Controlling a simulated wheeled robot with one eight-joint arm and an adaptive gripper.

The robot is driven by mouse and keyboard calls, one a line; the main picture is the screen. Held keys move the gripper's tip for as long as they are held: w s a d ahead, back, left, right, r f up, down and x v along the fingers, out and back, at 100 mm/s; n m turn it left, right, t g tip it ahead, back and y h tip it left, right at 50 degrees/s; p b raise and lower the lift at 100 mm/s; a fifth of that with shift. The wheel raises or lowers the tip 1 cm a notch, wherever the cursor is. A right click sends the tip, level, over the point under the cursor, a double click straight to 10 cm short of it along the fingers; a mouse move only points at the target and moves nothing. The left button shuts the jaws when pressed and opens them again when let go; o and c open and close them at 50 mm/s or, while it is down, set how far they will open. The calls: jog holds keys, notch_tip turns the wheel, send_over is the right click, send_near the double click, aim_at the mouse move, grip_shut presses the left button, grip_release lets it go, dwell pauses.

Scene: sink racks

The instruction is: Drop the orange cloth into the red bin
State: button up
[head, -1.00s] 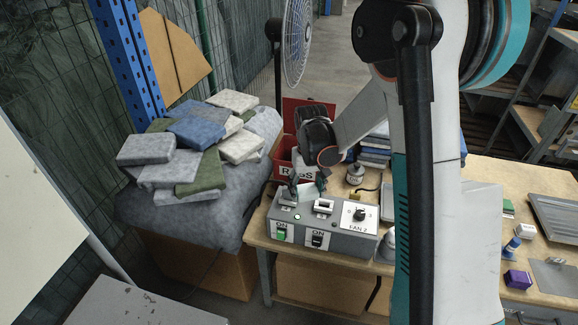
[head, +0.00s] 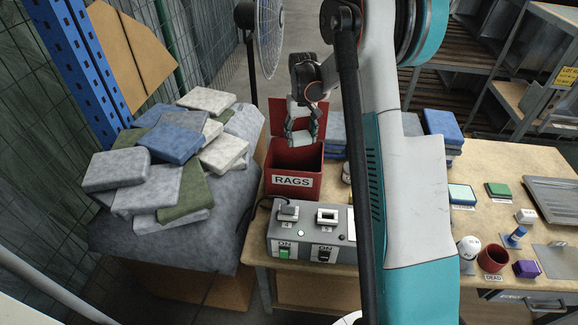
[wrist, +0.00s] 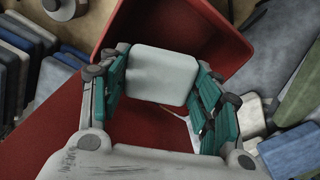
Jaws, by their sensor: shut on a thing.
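The red bin (head: 308,185), labelled RAGS, stands open on the bench behind the switch box, its red lid raised behind it. The bin also shows in the wrist view (wrist: 222,32). My gripper (head: 301,138) is above the bin opening, pointing down. In the wrist view my gripper (wrist: 162,88) is shut on a pale grey-white pad (wrist: 163,75), held between the teal finger pads with bin red around and behind it. I see no orange cloth in either view; the held thing looks pale, not orange.
A grey switch box (head: 312,240) stands in front of the bin. A pile of folded grey, blue, green and white cloths (head: 170,145) lies at left. A fan (head: 268,40) stands behind. Blue cloth stacks (head: 442,128) and small items occupy the bench at right.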

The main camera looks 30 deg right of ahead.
notch_tip(320, 180, down, 6)
jog(key=b, duration=0.3)
jog(key=shift+s+r, duration=0.1)
jog(key=o, duration=1.1)
notch_tip(320, 180, up, 12)
dwell(0.3)
